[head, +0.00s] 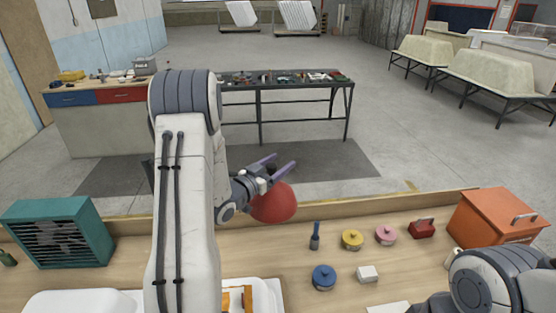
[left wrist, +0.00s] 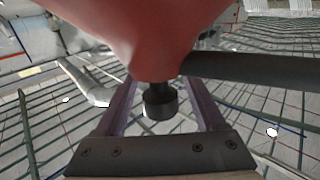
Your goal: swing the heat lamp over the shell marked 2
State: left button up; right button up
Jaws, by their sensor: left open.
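The heat lamp has a red shade (head: 273,204), which hangs at the bench's back edge, right of my left forearm. My left gripper (head: 280,163) is open just above and behind the shade. In the left wrist view the red shade (left wrist: 140,35) fills the top, a dark knob (left wrist: 160,101) sits between the open fingers, and a dark bar (left wrist: 255,67) runs right. I cannot tell whether the fingers touch the knob. White shells (head: 80,303) lie at the bottom edge, partly cut off and hidden by my left arm. No number is readable on them. My right gripper is not visible.
On the wooden bench stand a teal fan heater (head: 60,233) at left and an orange toolbox (head: 495,217) at right. Between them are a brush (head: 315,237), yellow (head: 352,239), pink (head: 386,235) and blue (head: 324,277) tins and a white block (head: 368,274). A tool table (head: 300,84) stands behind.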

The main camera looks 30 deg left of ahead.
pick_arm(q)
grip_shut()
jog(key=shift+a, duration=0.1)
dwell(1.3)
